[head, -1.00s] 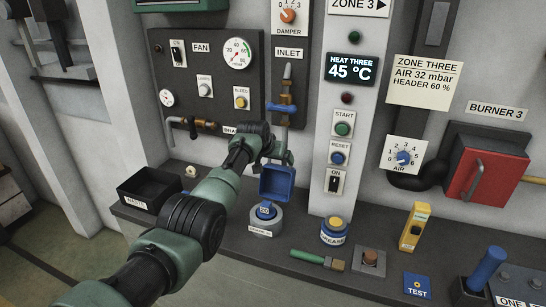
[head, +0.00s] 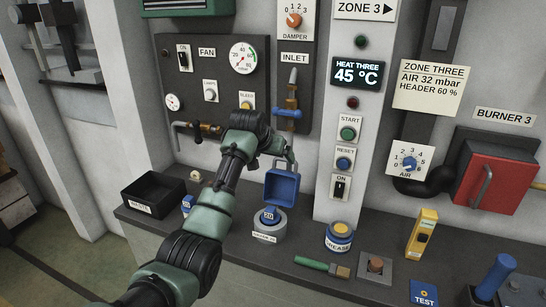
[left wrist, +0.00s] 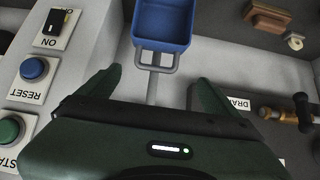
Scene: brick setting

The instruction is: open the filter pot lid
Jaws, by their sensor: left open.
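The filter pot (head: 269,236) is a short grey round pot on the dark bench, with a label on its front and a blue piece (head: 269,216) marked 20 at its top. A blue, square, hollow lid (head: 282,189) stands raised at the pot's back, with a grey loop handle at its upper edge. The lid also shows at the top of the left wrist view (left wrist: 163,22). My left gripper (left wrist: 158,78) is open, with its fingers apart on either side of the handle's line. In the head view my left gripper (head: 279,158) is just above the lid, partly hidden.
A black bin (head: 152,195) stands left of the pot. A grease tin (head: 339,237), a green-handled brush (head: 320,267) and a yellow device (head: 422,232) lie to the right. A brass valve (head: 205,130) and a blue-handled valve (head: 288,113) are on the wall close behind my arm.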

